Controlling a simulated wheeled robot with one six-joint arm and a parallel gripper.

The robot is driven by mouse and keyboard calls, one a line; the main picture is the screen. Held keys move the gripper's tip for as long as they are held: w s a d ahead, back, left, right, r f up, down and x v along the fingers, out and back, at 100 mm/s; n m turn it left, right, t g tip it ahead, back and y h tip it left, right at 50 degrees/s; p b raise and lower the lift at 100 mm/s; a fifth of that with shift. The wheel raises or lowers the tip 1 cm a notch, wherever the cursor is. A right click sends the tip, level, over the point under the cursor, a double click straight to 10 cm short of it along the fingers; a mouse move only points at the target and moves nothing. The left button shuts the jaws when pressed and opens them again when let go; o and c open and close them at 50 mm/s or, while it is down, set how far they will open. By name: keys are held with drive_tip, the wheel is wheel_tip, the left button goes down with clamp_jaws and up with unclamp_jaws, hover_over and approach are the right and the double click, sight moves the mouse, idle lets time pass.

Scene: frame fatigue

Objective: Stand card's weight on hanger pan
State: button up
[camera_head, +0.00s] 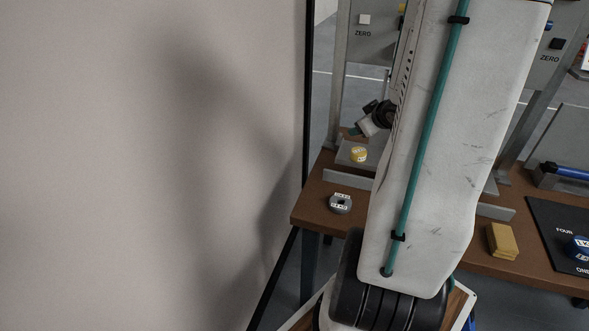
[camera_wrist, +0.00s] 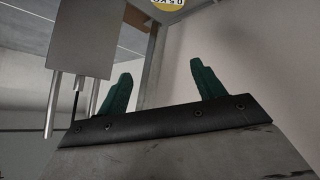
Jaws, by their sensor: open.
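A yellow weight (camera_head: 358,154) sits on a grey plate (camera_head: 345,160) under the left ZERO frame; I cannot tell if this plate is the hanger pan. A yellow disc marked 0.5 KG (camera_wrist: 167,3) shows cut off at the top of the wrist view. A grey weight (camera_head: 340,203) with white labels stands on the table's left end. A blue weight (camera_head: 579,247) sits on the black mat at the right. My gripper (camera_wrist: 160,72) is open, with nothing between its green fingers. In the head view it (camera_head: 356,131) is small, above the yellow weight. I see no readable card.
My white arm hides the middle of the brown table (camera_head: 315,213). Yellow blocks (camera_head: 502,241) and a black mat (camera_head: 560,235) with FOUR and ONE are on the right. A pale wall (camera_head: 150,160) fills the left. A grey block with metal rods (camera_wrist: 80,50) is close beside my gripper.

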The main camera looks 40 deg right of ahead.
drive_tip(key=w+a+r+m+g, duration=0.1)
drive_tip(key=a+r+g, duration=0.1)
drive_tip(key=a+r, duration=0.45)
drive_tip(key=w+a+r+g, duration=0.1)
drive_tip(key=a+r+g, duration=0.15)
drive_tip(key=a, duration=0.65)
drive_tip(key=s+a+r+g+y, duration=0.1)
drive_tip(key=s+a, duration=0.3)
drive_tip(key=a, duration=0.4)
drive_tip(key=s+a+r+n+g+y, duration=0.1)
drive_tip(key=s+a+y, duration=0.1)
drive_tip(key=s+a, duration=0.3)
drive_tip(key=s+a+r+g+y, duration=0.1)
drive_tip(key=s+a, duration=0.4)
drive_tip(key=a, duration=0.6)
drive_tip(key=shift+a+n+y, duration=0.15)
drive_tip(key=shift+n+y, duration=0.25)
drive_tip(key=shift+y, duration=0.2)
